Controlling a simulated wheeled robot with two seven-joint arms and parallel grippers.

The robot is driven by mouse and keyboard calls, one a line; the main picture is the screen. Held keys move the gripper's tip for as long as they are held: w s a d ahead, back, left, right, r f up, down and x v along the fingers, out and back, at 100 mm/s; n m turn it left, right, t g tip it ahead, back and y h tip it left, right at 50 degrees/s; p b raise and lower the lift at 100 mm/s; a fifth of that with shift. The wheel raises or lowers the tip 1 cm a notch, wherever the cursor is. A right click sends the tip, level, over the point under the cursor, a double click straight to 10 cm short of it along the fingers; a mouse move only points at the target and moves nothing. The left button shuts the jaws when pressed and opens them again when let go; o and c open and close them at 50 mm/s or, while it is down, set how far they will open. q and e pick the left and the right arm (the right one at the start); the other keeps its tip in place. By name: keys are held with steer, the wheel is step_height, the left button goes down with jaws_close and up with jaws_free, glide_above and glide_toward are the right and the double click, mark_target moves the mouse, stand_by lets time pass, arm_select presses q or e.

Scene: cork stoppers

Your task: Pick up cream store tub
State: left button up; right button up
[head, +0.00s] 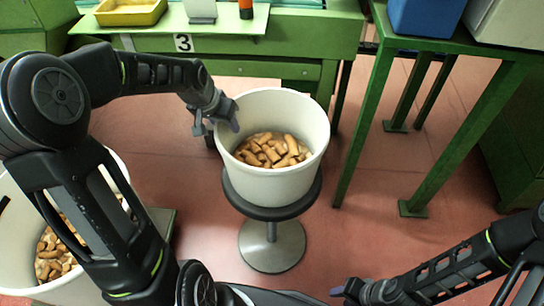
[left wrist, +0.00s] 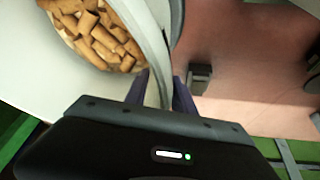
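In the left wrist view the tub's rim (left wrist: 154,45) runs between the fingertips (left wrist: 161,85); contact is not clear. My right gripper (head: 345,291) is low at the bottom right, away from the tub; its finger opening cannot be made out.
Another cream tub (head: 16,245) with corks stands at the left, partly behind my left arm. A green bench (head: 290,42) marked 3 is behind the stool (head: 272,245), holding a yellow tray (head: 130,14). A green table (head: 455,45) with a blue bin (head: 425,15) stands right.

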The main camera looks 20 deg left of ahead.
arm_select(q)
steer(key=shift+c, duration=0.3)
jaws_close()
stand_by(1.0)
